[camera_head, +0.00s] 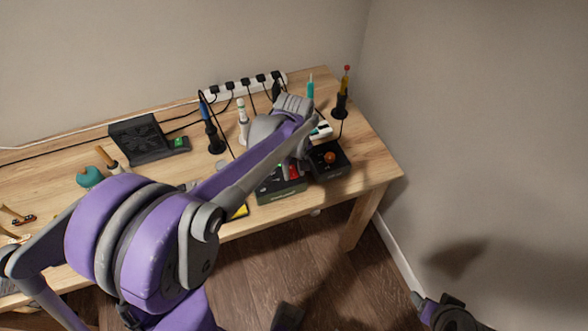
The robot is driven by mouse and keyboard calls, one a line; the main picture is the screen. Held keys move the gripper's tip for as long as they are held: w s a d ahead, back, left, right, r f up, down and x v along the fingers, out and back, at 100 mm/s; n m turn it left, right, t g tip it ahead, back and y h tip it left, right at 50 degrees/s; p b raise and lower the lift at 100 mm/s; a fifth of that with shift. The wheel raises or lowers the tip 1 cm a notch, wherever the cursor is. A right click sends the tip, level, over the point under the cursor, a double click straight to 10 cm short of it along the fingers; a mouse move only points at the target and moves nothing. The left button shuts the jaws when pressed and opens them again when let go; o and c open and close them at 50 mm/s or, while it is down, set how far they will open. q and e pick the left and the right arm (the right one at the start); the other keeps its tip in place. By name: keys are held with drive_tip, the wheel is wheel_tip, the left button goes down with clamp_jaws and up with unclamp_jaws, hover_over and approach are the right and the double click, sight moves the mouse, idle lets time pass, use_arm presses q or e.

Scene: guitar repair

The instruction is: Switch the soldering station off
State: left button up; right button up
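Two dark boxes stand at the right front of the workbench. One has a green-edged front (282,196) and red and green parts on top. The other, to its right, is a black box (333,173) with an orange-red knob. I cannot tell for sure which is the soldering station. My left arm reaches over the bench from the left. My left gripper (296,167) points down at the green-edged box, close to its red part, and partly hides it. Its fingers are too small and covered to read, and contact is unclear. A dark grey part of mine shows at the lower right, possibly the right gripper.
A white power strip (243,87) with several black plugs lies along the back of the workbench (372,167). A blue-handled tool stands in a black holder (217,145); another black holder (340,108) is at the right. A black fan unit (143,140) stands left. Wall borders the right.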

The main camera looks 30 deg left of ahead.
use_arm(q)
clamp_jaws()
drive_tip(key=shift+w+a+g+h+b, duration=0.3)
drive_tip(key=shift+a+g+h+b, duration=0.05)
drive_tip(key=shift+g+h, duration=0.5)
drive_tip(key=shift+r+g+h, duration=0.1)
drive_tip(key=shift+g+h, duration=0.15)
drive_tip(key=shift+h, duration=0.2)
drive_tip(key=shift+o, duration=2)
unclamp_jaws()
drive_tip(key=v, duration=1.1)
drive_tip(key=shift+p, duration=0.35)
drive_tip(key=shift+s+d, duration=0.1)
